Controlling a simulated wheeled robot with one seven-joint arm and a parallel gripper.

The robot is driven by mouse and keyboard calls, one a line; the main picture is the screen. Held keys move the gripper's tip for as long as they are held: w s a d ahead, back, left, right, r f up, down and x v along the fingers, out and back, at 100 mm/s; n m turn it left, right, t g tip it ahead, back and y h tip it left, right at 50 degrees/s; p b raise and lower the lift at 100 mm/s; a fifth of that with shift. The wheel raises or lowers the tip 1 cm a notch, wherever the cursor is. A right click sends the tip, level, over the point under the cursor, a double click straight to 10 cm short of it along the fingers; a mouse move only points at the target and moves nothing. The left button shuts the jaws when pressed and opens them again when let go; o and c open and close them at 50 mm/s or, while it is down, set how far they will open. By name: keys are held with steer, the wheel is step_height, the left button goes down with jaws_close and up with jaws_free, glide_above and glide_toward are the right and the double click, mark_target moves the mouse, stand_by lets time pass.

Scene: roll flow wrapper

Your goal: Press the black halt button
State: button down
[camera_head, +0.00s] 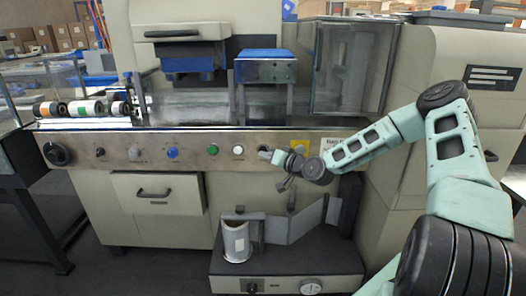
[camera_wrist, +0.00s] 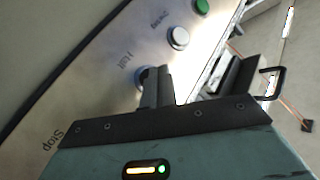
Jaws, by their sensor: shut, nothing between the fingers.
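In the wrist view a dark round button (camera_wrist: 141,75) beside the label "Halt" is partly hidden behind my fingers. My gripper (camera_head: 268,155) is shut and empty, with its tips at the halt button in the head view. The shut fingers also show in the wrist view (camera_wrist: 157,78), overlapping the button's edge. I cannot tell whether the tips touch it.
A white button (camera_head: 238,149) and a green button (camera_head: 213,149) are just left of the halt button. Blue (camera_head: 172,153) and other knobs are farther left. A yellow plate (camera_head: 299,144) is partly behind my arm. A lower unit with a grey cylinder (camera_head: 236,242) stands below the panel.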

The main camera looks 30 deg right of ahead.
steer(key=shift+s+a+p, duration=0.3)
steer(key=shift+s+a, duration=0.4)
steer(key=shift+s, duration=0.35)
steer(key=shift+s+a+p, duration=0.25)
steer(key=shift+s+a, duration=0.45)
steer(key=shift+s, duration=0.35)
steer(key=s+a+f+n+g+y, duration=0.25)
steer(key=a+n+g, duration=0.35)
steer(key=a, duration=0.8)
steer(key=s+a+r+n+g+h, duration=0.15)
steer(key=s+a+n+g, duration=0.35)
steer(key=s+a, duration=0.6)
steer(key=s+a+r+n+g+h, duration=0.15)
steer(key=s+r, duration=0.25)
steer(key=s, duration=0.4)
steer(key=s+a+r+g+h, duration=0.15)
steer(key=s+r, duration=0.25)
steer(key=s, duration=0.4)
steer(key=s+a+r+n+g+h, duration=0.15)
steer(key=s+r, duration=0.25)
steer(key=s, duration=0.4)
step_height(320, 180, up, 17)
steer(key=m+p, duration=0.1)
steer(key=p, duration=1.7)
steer(key=shift+w+d+r+y, duration=0.2)
steer(key=shift+w+d+y, duration=0.1)
steer(key=shift+d+y, duration=0.15)
